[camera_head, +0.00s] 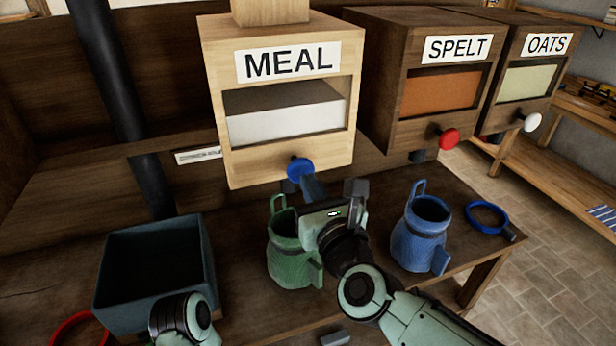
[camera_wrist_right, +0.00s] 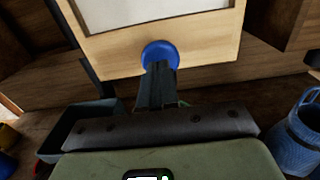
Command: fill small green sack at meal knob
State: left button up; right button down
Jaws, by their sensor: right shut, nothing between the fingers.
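The pale wooden MEAL bin (camera_head: 285,165) has a window with white meal and a blue knob (camera_head: 299,168) low on its front. The small green sack (camera_head: 288,262) stands upright on the table below the knob; my right wrist hides part of its mouth and right side. I cannot see whether meal is in it. My right gripper (camera_head: 312,188) is shut and empty, its fingertips at the knob. In the right wrist view the shut fingers (camera_wrist_right: 158,88) point at the blue knob (camera_wrist_right: 159,53), seemingly touching or very near. My left gripper is out of view; only my left arm shows, bottom left.
A blue sack (camera_head: 418,240) and a blue ring (camera_head: 487,217) are on the table (camera_head: 235,318) to the right. A dark teal box (camera_head: 155,265) and a red ring (camera_head: 72,330) are at left. The SPELT bin (camera_head: 395,120) and OATS bin (camera_head: 515,100) stand right of MEAL.

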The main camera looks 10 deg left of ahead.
aim_at(303, 170)
jog(key=shift+x, duration=0.9)
jog(key=x, duration=0.3)
jog(key=shift+r, duration=0.25)
dwell(6.5)
